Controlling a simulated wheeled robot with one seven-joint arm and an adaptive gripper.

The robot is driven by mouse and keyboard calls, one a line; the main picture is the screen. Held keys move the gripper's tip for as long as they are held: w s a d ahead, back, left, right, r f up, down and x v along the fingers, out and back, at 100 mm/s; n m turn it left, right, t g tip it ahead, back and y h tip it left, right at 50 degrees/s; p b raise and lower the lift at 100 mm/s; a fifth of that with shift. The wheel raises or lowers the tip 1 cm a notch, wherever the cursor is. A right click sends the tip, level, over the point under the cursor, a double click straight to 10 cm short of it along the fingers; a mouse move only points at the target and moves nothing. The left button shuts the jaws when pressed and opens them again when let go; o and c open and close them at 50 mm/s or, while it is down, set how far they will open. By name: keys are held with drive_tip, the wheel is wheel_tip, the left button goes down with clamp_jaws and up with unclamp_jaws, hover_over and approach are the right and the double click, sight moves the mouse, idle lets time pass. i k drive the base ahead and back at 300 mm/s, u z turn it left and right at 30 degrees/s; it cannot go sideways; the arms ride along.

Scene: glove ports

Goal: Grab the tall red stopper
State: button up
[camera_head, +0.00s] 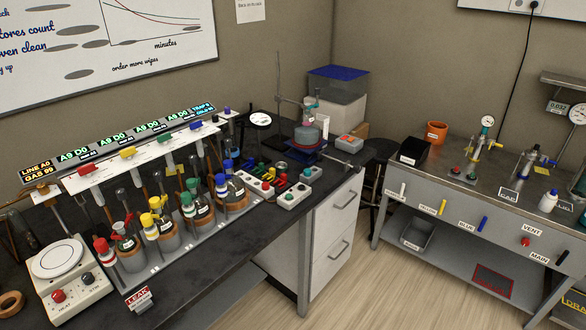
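A red stopper (101,245) stands upright on a pale neck at the left side of the leftmost flask (131,259). My gripper is not in view, and nothing in the picture is held.
Flasks with yellow, green and blue stoppers (221,180) stand in a row under a sloping white panel (140,155). A hotplate (58,262) is at the left, and a leak sign (139,298) at the front edge. A second bench (470,195) stands right, with open floor between.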

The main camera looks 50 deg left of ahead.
sight(265, 185)
drive_tip(key=i, duration=0.95)
drive_tip(key=u, duration=3.05)
